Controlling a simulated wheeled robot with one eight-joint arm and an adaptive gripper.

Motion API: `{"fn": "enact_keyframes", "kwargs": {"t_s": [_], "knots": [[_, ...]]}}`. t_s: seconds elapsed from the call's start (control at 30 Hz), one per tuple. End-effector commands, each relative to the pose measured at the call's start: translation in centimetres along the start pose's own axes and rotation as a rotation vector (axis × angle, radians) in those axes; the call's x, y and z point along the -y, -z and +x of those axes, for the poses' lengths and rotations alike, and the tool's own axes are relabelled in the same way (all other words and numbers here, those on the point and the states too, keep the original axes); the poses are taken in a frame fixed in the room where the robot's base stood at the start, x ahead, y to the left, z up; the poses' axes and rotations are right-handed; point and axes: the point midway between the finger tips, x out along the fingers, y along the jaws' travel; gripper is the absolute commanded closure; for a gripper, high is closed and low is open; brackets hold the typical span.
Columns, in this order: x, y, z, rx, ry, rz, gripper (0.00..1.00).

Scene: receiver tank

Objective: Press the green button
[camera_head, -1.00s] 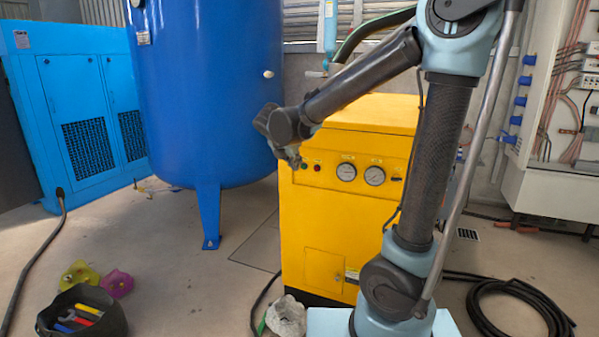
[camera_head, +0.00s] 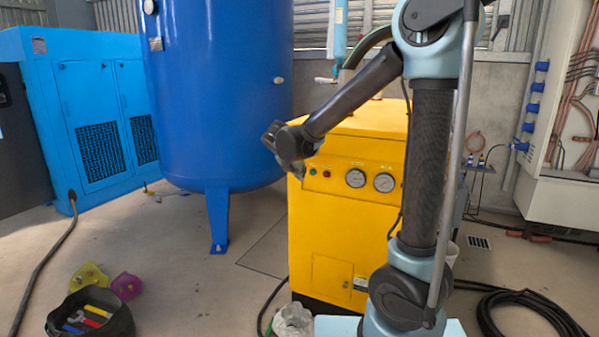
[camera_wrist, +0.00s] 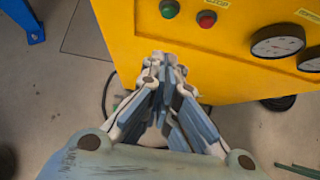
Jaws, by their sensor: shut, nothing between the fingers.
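The green button (camera_wrist: 169,9) is on the front panel of the yellow machine (camera_wrist: 150,30), at the top middle of the wrist view. A red button (camera_wrist: 207,19) sits just right of it. In the head view the green button (camera_head: 313,172) is small, left of the red button (camera_head: 326,173). My gripper (camera_wrist: 165,62) is shut and empty, its fingertips below the green button in the wrist view and apart from it. In the head view my gripper (camera_head: 297,172) hangs at the panel's upper left corner, its fingertips hard to make out.
Two round gauges (camera_head: 355,178) sit right of the buttons. A blue tank (camera_head: 218,90) stands left of the yellow machine. A black tool bucket (camera_head: 90,315) and a coiled black hose (camera_head: 520,310) lie on the floor. A white bag (camera_head: 293,320) lies at the machine's foot.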

Motion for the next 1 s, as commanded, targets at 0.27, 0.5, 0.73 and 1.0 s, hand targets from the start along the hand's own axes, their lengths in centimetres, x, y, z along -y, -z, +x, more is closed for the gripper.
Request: {"fn": "enact_keyframes", "kwargs": {"t_s": [0.27, 0.5, 0.73, 1.0], "knots": [[0.1, 0.0, 4.5, 0.0, 0.002, 0.003, 1.0], [0.1, -1.9, 6.9, 0.0, 0.002, 0.002, 1.0], [0.1, -2.8, 7.8, 0.0, 0.0, 0.001, 1.0], [0.1, -2.8, 7.8, 0.0, 0.0, 0.001, 1.0]]}}
